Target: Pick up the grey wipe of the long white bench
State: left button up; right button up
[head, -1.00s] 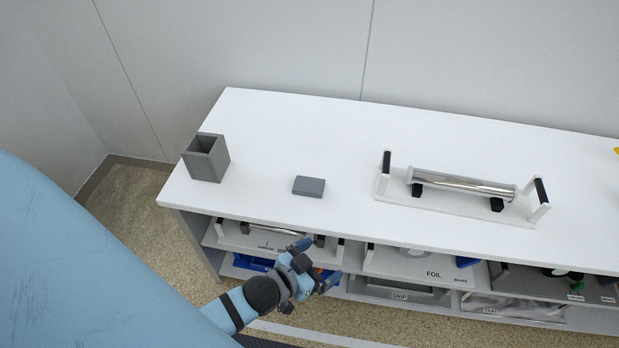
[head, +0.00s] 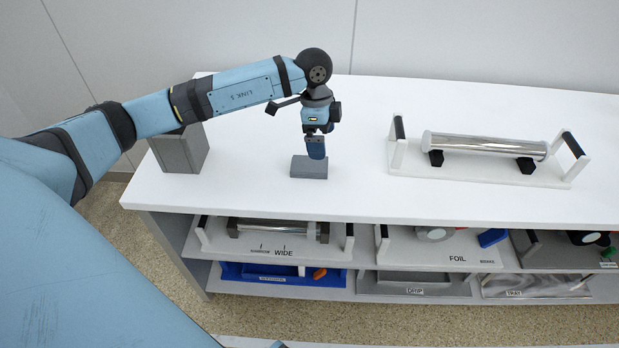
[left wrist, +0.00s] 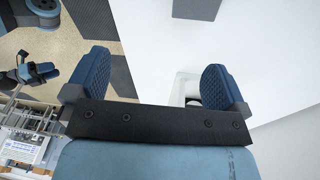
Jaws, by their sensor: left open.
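The grey wipe (head: 309,168) is a small flat grey block on the long white bench (head: 345,205), near its front edge. My left gripper (head: 317,150) points down at it from above, its fingers in front of the wipe's upper part. From the head view I cannot tell whether the fingers touch it. In the left wrist view the two blue pads (left wrist: 155,80) stand wide apart with nothing gripped between them. A grey block shows at that view's top edge; I cannot tell whether it is the wipe.
A grey open-topped box (head: 178,152) stands left of the wipe, behind my forearm. A chrome roller on a white stand (head: 480,172) stands to the right. The shelf below holds rollers, a blue tray (head: 262,272) and other trays. Bare bench lies between wipe and stand.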

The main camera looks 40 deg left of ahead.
pick_arm(q)
jog(key=w+a+n+y, duration=0.1)
jog(key=a+n+y, duration=0.1)
jog(key=a, duration=0.2)
jog(key=b, duration=0.1)
send_over(309, 164)
notch_tip(309, 164, down, 6)
jog(key=shift+s+f, duration=0.1)
jog(key=shift+w+f+b, duration=0.2)
jog(key=shift+f+b, duration=0.1)
jog(key=shift+f, duration=2.85)
jog(key=c, duration=1)
